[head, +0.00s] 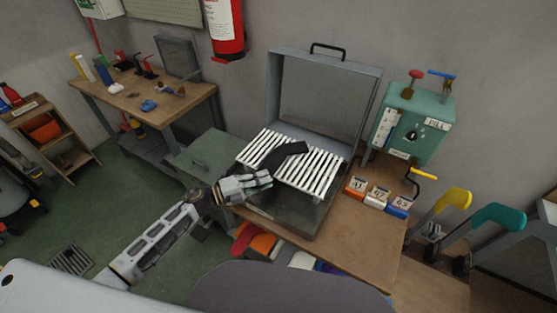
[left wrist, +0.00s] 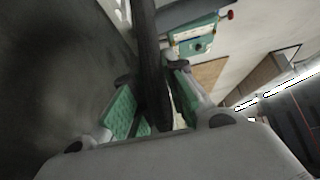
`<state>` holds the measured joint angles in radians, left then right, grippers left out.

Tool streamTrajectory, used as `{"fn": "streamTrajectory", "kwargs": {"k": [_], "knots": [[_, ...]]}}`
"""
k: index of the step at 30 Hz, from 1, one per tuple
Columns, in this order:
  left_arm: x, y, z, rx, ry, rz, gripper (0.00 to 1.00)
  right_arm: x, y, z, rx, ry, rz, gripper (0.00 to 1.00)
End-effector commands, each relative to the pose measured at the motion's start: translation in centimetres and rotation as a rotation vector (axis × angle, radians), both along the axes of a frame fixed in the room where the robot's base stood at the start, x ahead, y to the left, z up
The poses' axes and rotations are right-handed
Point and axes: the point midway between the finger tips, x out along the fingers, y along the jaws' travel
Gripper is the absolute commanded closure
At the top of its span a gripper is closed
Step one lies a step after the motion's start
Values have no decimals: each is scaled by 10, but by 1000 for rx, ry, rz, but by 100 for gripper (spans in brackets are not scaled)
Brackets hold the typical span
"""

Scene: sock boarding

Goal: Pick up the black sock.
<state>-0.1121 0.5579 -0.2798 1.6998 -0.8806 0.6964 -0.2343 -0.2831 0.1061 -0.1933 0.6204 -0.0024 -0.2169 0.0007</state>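The black sock (head: 284,154) lies bent across the white slatted rack in the open grey case (head: 318,205). My left gripper (head: 264,181) is at the rack's front left edge, just below the sock's lower end in the head view. In the left wrist view, the green-padded fingers of my left gripper (left wrist: 154,98) stand apart. A long dark strip, seemingly the sock (left wrist: 148,50), runs down between them. Whether the pads touch it is hard to tell. My right gripper is not in view.
The case's raised lid (head: 322,105) stands behind the rack. A teal control box (head: 412,125) and several numbered blocks (head: 376,195) are to the right on the wooden bench (head: 365,243). Yellow and teal foot-shaped boards (head: 498,216) stand farther right. A grey-green cabinet (head: 205,158) is left of the case.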

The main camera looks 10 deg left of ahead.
Motion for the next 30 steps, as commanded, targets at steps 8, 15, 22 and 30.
{"fn": "streamTrajectory", "kwargs": {"k": [8,15,22,30], "knots": [[0,0,-1,1,1,0,100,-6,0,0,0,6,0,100],[0,0,5,2,-1,0,100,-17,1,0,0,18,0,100],[0,0,27,2,-2,-1,100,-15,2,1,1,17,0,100],[0,0,64,2,-3,-2,100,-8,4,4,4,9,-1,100]]}}
